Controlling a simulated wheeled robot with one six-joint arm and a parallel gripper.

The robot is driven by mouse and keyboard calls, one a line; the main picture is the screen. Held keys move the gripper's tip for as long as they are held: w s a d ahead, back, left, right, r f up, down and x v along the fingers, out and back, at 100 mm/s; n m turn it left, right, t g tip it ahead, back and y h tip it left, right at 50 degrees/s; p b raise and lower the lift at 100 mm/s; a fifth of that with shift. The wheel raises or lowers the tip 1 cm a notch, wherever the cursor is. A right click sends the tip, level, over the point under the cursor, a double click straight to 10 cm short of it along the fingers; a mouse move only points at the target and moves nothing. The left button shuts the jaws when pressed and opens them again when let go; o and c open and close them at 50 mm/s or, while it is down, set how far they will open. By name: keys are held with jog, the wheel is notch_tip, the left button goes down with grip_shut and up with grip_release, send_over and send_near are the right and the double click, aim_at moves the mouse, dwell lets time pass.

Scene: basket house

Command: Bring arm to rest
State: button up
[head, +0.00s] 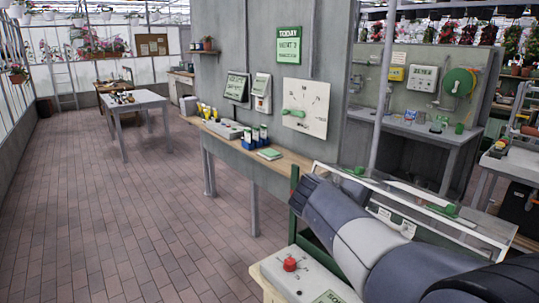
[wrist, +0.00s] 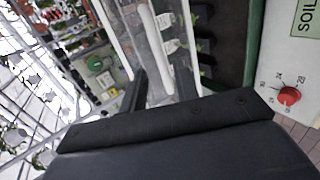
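My arm (head: 365,235) reaches in from the lower right in the head view, above a white control box with a red knob (head: 290,264) and in front of a clear-lidded case (head: 420,210). The wrist view is tilted, with the red knob (wrist: 289,96) and a "SOIL" label at the right.
A wooden bench (head: 245,150) along the grey wall holds small bottles and a green pad (head: 269,154). A dial panel (head: 305,108) hangs above it. A table (head: 138,103) stands farther back left. The brick floor (head: 110,210) at left is clear.

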jog(key=x, duration=0.6)
jog(key=shift+w+d+f, duration=0.1)
jog(key=shift+w+d, duration=0.05)
jog(key=shift+d, duration=0.05)
jog(key=shift+f, duration=0.35)
jog(key=shift+a+b, duration=0.15)
jog(key=shift+b, duration=0.2)
